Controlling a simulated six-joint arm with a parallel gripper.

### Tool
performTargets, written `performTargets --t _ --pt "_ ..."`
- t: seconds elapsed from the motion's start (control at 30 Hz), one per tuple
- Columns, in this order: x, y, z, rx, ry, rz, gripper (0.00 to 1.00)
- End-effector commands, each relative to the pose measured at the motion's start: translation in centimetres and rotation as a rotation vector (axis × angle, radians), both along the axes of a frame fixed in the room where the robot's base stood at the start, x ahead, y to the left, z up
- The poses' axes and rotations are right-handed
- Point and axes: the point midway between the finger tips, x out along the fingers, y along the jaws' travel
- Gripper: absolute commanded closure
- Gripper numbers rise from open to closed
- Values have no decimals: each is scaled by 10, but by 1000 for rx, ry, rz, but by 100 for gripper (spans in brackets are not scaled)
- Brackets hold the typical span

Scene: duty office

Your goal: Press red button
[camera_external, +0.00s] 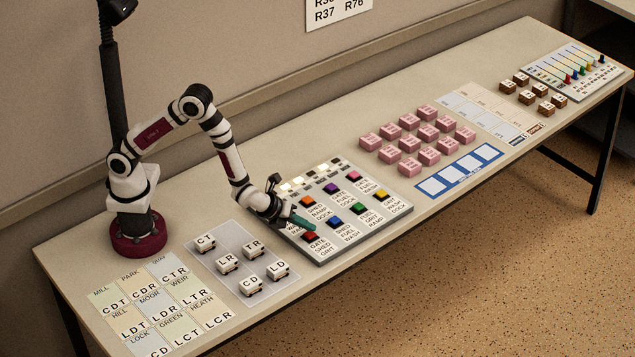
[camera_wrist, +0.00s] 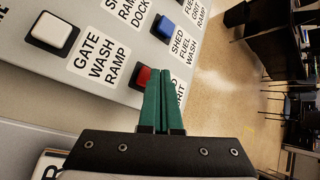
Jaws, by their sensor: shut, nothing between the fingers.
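The red button (camera_external: 309,236) sits at the near-left corner of the grey button panel (camera_external: 345,251), above a label. In the wrist view the red button (camera_wrist: 141,77) shows just left of my fingertips, its right part hidden behind them. My gripper (camera_external: 307,223) has teal fingers, shut together and empty. In the wrist view my gripper (camera_wrist: 167,68) points up the picture, over the panel's edge beside the red button. In the external view the tips are just above the red button; I cannot tell whether they touch it.
A blue button (camera_external: 333,220) and an orange button (camera_external: 307,202) are close by. A white button (camera_wrist: 53,34) shows in the wrist view. Lettered blocks on a grey mat (camera_external: 213,264) lie left of the panel. Pink blocks (camera_external: 411,143) stand to its right.

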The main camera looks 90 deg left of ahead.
Motion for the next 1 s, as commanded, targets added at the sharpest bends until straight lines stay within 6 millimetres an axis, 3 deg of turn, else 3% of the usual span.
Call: performTargets --t 0.5,1.0 --pt "0 0 -9 0 0 0 100" --pt "0 0 3 0 -2 1 100"
